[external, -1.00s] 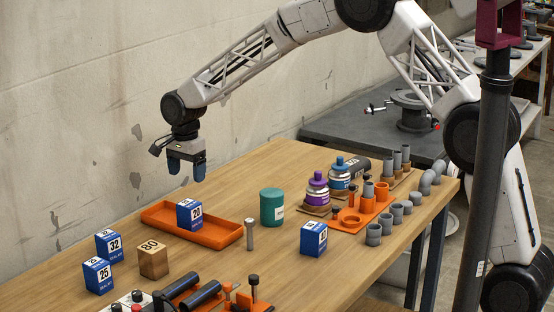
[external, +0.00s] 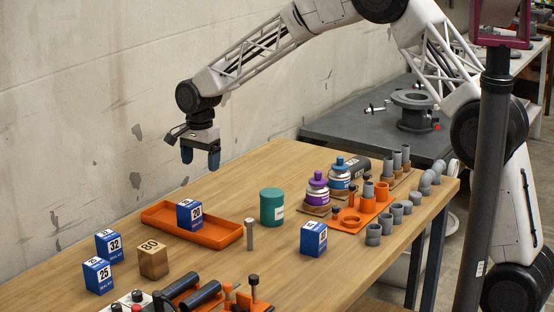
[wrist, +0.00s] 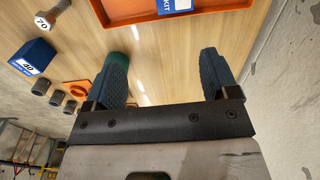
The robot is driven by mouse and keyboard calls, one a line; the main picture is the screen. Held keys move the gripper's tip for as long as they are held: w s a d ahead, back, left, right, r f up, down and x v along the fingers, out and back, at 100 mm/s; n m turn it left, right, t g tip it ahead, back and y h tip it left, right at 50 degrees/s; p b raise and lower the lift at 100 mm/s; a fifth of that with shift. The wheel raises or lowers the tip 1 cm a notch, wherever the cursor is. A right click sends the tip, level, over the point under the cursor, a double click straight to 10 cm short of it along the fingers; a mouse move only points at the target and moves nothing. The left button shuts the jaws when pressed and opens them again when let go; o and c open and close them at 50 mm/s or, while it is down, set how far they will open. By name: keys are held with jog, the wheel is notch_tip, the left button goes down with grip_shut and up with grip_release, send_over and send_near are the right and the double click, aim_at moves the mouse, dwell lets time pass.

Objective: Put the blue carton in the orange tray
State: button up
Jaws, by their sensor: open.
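A blue carton marked 20 (external: 190,216) sits upright inside the orange tray (external: 225,240); in the wrist view only part of the tray (wrist: 112,14) and the carton (wrist: 178,5) show at the top edge. More blue cartons stand on the table: one marked 32 (external: 109,247), one marked 25 (external: 98,276), and one at the right (external: 313,240), which reads 40 in the wrist view (wrist: 32,58). My gripper (external: 200,160) is open and empty, raised above the table behind the tray, with its fingers (wrist: 163,62) pointing down and apart.
A teal canister (external: 272,208) and an upright grey bolt (external: 250,235) stand right of the tray. A wooden block marked 80 (external: 153,260) is in front. Purple (external: 317,190) and blue-capped (external: 339,173) bottles and grey pipe fittings (external: 373,235) fill the right side.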

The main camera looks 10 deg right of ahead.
jog(key=s+d+r+n, duration=0.1)
jog(key=s+d+r, duration=0.4)
jog(key=d, duration=0.7)
jog(key=s+d+r+n+t, duration=0.1)
jog(key=s+d+r+n, duration=0.1)
jog(key=d+r, duration=0.75)
jog(key=s+d+r+n, duration=0.1)
jog(key=s+d+r, duration=0.25)
jog(key=d, duration=1.15)
jog(key=s+d+f+n, duration=0.1)
jog(key=s+d+n, duration=0.1)
jog(key=s+d, duration=0.9)
jog(key=s+d+f+n+t, duration=0.1)
jog(key=s+d+n, duration=0.1)
jog(key=s+d, duration=0.9)
jog(key=s, duration=0.7)
jog(key=shift+d+f, duration=0.15)
